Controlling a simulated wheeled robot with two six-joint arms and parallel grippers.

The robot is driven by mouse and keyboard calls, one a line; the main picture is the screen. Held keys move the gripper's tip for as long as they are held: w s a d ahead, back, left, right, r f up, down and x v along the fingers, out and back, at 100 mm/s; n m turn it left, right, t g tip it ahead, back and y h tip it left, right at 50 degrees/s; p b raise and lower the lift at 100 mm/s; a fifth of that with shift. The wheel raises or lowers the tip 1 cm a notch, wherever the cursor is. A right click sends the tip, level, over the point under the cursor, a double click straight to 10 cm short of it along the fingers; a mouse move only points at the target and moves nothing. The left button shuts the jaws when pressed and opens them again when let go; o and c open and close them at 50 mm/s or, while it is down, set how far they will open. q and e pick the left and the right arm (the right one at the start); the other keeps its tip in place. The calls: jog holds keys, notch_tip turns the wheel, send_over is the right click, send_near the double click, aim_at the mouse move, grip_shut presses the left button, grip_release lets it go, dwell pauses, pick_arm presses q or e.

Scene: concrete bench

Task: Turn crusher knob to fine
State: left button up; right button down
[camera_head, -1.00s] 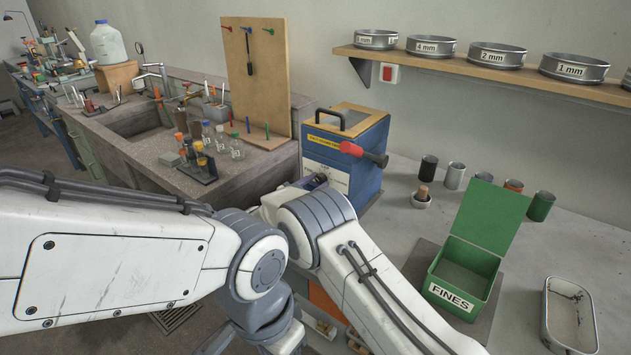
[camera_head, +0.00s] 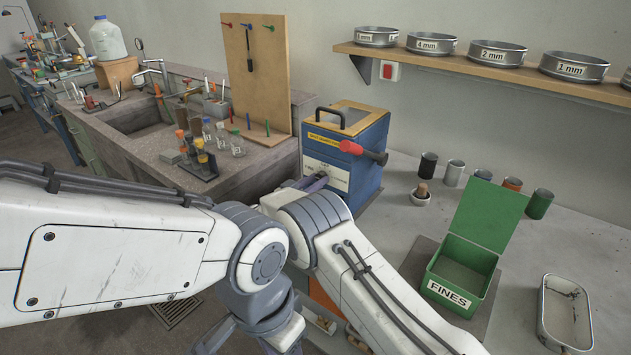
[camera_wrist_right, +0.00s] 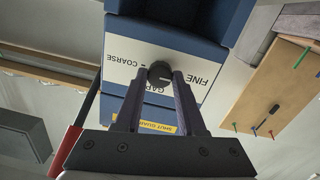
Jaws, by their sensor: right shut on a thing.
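The crusher (camera_head: 362,160) is a blue box with a wooden top and a red-gripped handle, standing on the bench left of the green box. Its white front panel shows upside down in the right wrist view, with the words COARSE, GAP and FINE around a dark round knob (camera_wrist_right: 159,72). My right gripper (camera_head: 315,182) is at the crusher's front, and in its wrist view the two fingers (camera_wrist_right: 160,84) close on the knob from both sides. The knob's pointer is not clear. My left arm comes in from the left; its gripper is out of sight.
An open green FINES box (camera_head: 458,280), a white tray (camera_head: 566,312) and several small cups stand right of the crusher. A shelf (camera_head: 480,70) with sieves hangs above. A sink and bottle rack (camera_head: 202,168) are to the left.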

jog(key=shift+d, duration=0.1)
jog(key=c, duration=0.5)
grip_release()
jog(key=shift+s, duration=0.1)
